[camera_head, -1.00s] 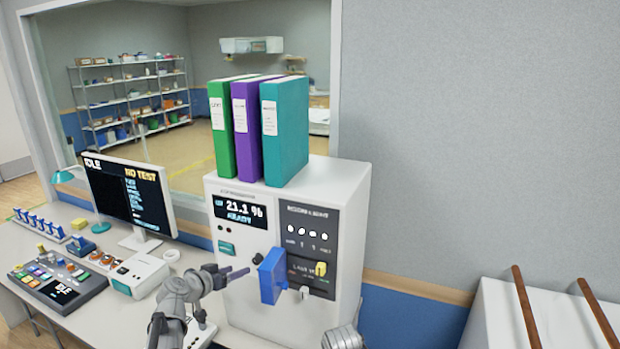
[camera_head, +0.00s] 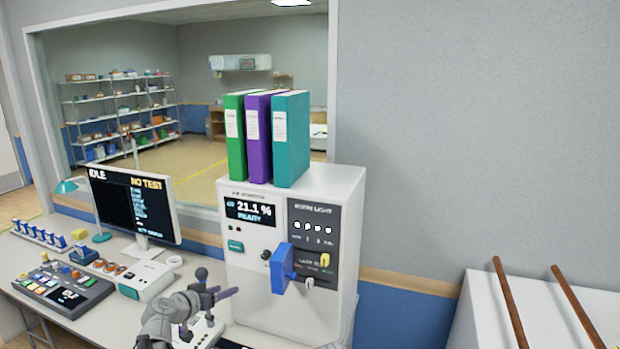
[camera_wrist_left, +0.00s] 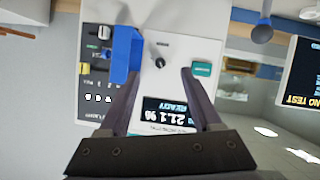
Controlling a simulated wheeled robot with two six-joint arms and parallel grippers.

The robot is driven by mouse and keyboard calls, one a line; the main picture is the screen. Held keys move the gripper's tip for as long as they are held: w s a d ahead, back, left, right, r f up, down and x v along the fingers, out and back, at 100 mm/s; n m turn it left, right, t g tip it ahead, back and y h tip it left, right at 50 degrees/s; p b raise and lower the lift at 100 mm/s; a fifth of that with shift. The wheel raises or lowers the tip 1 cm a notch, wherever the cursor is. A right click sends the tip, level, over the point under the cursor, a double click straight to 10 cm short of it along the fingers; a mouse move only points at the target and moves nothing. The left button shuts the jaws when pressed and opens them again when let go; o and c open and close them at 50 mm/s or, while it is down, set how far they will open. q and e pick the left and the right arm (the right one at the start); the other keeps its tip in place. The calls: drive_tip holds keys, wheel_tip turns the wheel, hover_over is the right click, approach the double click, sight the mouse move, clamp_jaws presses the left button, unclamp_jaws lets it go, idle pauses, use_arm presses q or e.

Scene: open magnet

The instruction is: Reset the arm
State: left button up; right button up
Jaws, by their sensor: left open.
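My left gripper (camera_head: 228,293) is in front of the white instrument (camera_head: 250,305), to the left of its blue handle (camera_head: 283,268), and apart from it. In the left wrist view the gripper (camera_wrist_left: 161,74) is open with nothing between its fingers. There the instrument's face shows upside down, with the blue handle (camera_wrist_left: 124,52) beyond the left finger and a dark knob (camera_wrist_left: 160,62) between the fingertips. The instrument's display (camera_head: 250,212) reads 21.1 %. My right gripper is not in view.
Green, purple and teal binders (camera_head: 291,140) stand on the instrument. A monitor (camera_head: 132,208), a control panel (camera_head: 62,290) and a white box (camera_head: 146,279) are on the desk at left. A white surface with two brown rods (camera_head: 510,302) is at right.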

use_arm(q)
drive_tip(key=s+d+f+m+g+b, duration=0.1)
drive_tip(key=s+d+f+g+b, duration=0.15)
drive_tip(key=s+d+f, duration=0.45)
drive_tip(key=s+d+f+m+g+b, duration=0.1)
drive_tip(key=s+d+f+g, duration=0.35)
drive_tip(key=d, duration=0.45)
drive_tip(key=s+d+f+g+y+b, duration=0.1)
drive_tip(key=s+f+g+y+b, duration=0.1)
drive_tip(key=s, duration=0.6)
drive_tip(key=s+d+f+g+y+b, duration=0.1)
drive_tip(key=s+d+f+g+y, duration=0.1)
drive_tip(key=s+f, duration=0.5)
drive_tip(key=s+g+y, duration=0.1)
drive_tip(key=s+y, duration=0.1)
drive_tip(key=shift+s+y+b, duration=0.25)
drive_tip(key=shift+y+b, duration=0.15)
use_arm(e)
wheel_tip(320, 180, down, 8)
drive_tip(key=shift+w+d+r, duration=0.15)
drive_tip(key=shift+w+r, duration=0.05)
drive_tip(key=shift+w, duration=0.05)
use_arm(q)
drive_tip(key=shift+f, duration=0.1)
